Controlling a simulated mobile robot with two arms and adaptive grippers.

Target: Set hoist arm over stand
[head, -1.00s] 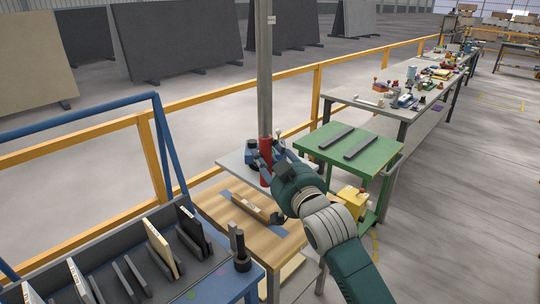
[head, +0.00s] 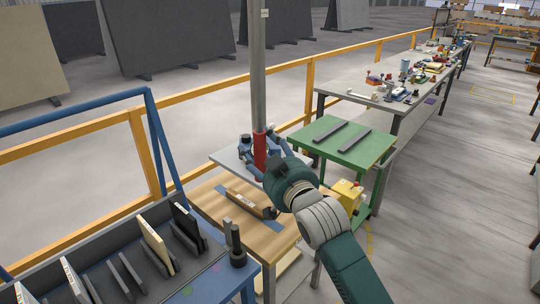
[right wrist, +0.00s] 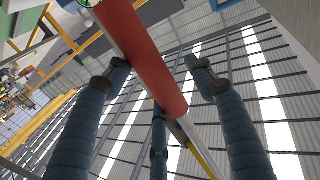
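A tall grey post (head: 258,70) with a red sleeve (head: 260,152) low on it rises in the middle of the head view; I take it to be the hoist arm. My right gripper (head: 266,157) is at the red sleeve. In the right wrist view, the red sleeve (right wrist: 145,60) runs between the gripper's blue fingers (right wrist: 158,75), with gaps visible beside the fingertips. The gripper looks open around the sleeve. A pale grey tabletop (head: 225,157) lies behind the gripper. I cannot tell which thing is the stand. My left gripper is not in view.
A wooden-topped table (head: 215,205) carries a long block. A blue rack with upright slabs (head: 155,243) is at lower left. A green table (head: 325,150) with two dark bars and a yellow box (head: 347,193) stand to the right. An orange rail (head: 100,218) runs behind; floor is clear at right.

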